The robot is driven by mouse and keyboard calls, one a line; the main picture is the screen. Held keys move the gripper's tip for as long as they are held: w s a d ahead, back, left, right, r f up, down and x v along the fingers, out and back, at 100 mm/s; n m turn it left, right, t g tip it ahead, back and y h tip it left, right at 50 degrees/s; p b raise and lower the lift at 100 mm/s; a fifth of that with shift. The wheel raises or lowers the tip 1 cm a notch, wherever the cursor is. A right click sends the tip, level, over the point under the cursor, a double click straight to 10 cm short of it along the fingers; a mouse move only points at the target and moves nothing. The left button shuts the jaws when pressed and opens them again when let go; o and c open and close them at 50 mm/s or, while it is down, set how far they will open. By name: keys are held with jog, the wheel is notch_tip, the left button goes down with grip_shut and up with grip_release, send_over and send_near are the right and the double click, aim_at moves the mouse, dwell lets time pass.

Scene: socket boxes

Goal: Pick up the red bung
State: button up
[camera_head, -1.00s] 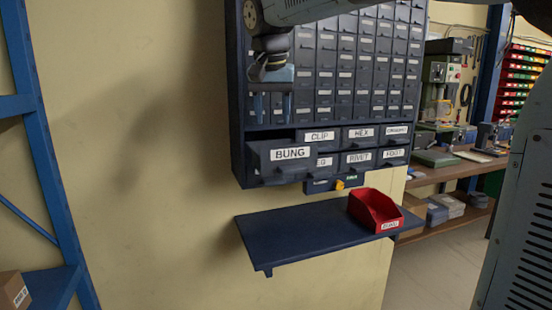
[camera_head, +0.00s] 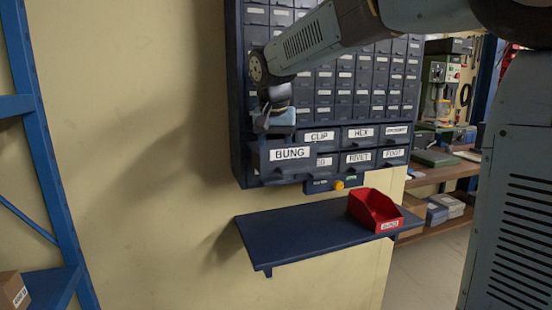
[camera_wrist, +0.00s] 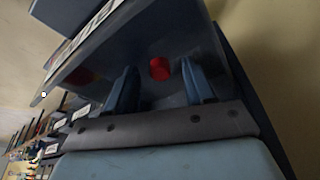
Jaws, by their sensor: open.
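The red bung (camera_wrist: 159,68) lies inside the open drawer labelled BUNG (camera_head: 290,155). In the wrist view it sits between my gripper's two fingers (camera_wrist: 160,80), a little beyond or level with the tips, with a gap on each side. My gripper (camera_head: 275,132) is open and empty. In the head view it points down over the drawer, with its fingertips hidden behind the drawer front. The bung is hidden there too.
The drawer's walls stand close around my fingers. A second, dim red patch (camera_wrist: 80,76) shows at left in the wrist view; I cannot tell what it is. Below, a shelf (camera_head: 290,235) carries a red bin (camera_head: 372,210). Closed drawers (camera_head: 360,158) lie to the right.

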grip_shut()
dwell(0.5)
